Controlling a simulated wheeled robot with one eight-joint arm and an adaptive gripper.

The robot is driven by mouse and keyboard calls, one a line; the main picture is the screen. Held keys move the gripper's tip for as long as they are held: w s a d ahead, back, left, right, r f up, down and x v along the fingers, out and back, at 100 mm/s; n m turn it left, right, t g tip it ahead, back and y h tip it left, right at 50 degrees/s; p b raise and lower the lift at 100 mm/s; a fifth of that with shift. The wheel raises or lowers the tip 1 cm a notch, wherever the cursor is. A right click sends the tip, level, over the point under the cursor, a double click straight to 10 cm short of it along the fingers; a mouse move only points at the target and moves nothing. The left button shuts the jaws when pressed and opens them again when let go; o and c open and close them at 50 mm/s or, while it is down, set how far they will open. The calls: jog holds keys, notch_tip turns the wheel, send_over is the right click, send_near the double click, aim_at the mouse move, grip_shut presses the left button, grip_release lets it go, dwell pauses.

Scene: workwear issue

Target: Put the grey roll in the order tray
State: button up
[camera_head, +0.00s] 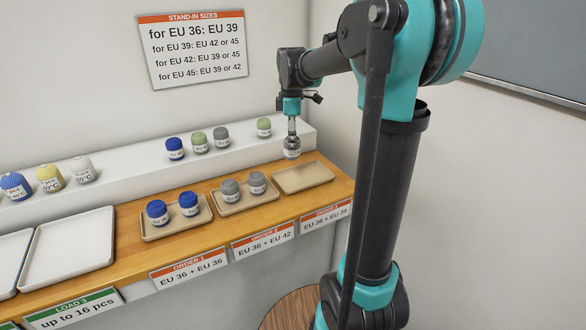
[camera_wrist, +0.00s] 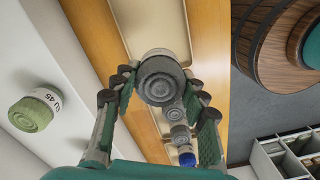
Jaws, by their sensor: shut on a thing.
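My gripper (camera_head: 291,140) is shut on a grey roll (camera_head: 291,154) with a white label band, which also shows end-on between the fingers in the wrist view (camera_wrist: 161,82). The roll is held upright near the back-left edge of the empty order tray at the right (camera_head: 303,178); I cannot tell the exact height. The middle order tray (camera_head: 232,210), labelled EU 36 + EU 42, holds two grey rolls (camera_head: 257,182). The left order tray (camera_head: 163,233), labelled EU 36 + EU 36, holds two blue rolls (camera_head: 157,211).
On the white ledge stand a blue roll (camera_head: 175,148), a grey roll (camera_head: 221,136) and two green rolls (camera_head: 264,127). White trays (camera_head: 72,250) lie at the left. A stand-in sizes sign (camera_head: 194,46) hangs behind. A round wooden top (camera_head: 292,311) is below.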

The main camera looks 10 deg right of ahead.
notch_tip(320, 180, down, 10)
jog(key=shift+a+r, duration=0.1)
jog(key=shift+r, duration=0.15)
jog(key=shift+f, duration=0.1)
jog(key=o, duration=1.1)
jog(key=shift+o, duration=0.2)
notch_tip(320, 180, up, 12)
jog(key=shift+r, duration=0.15)
